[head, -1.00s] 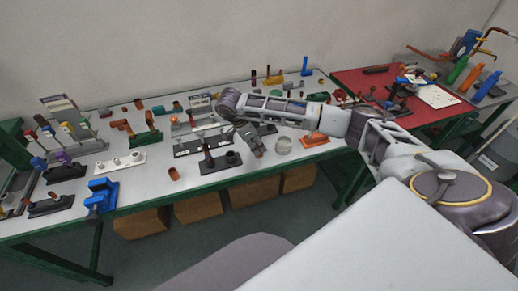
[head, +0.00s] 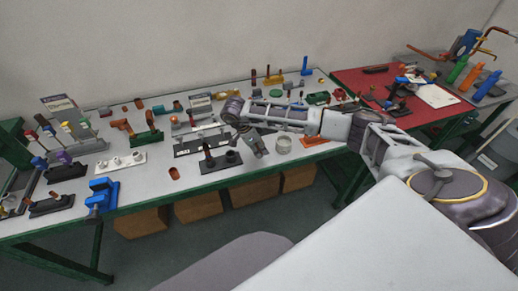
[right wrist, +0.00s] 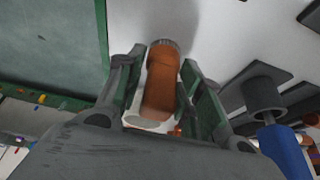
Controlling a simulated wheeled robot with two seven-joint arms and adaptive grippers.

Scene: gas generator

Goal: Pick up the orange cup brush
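The orange cup brush (right wrist: 163,85) shows in the right wrist view as an orange-brown cylinder with a grey, ridged far end. It lies between the two green-padded fingers of my right gripper (right wrist: 162,65), which are closed in close to its sides. I see the gripper as shut on it. In the head view my right gripper (head: 260,150) points down over the front middle of the grey table (head: 140,185). There the brush is hidden or too small to make out. My left gripper is in neither view.
A dark base with an upright peg (head: 220,161) stands just left of the gripper, and a pale round cup (head: 283,145) just right. An orange block (head: 315,140) lies further right. A blue clamp-like part (head: 102,195) stands at the front left. Several other parts crowd the table.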

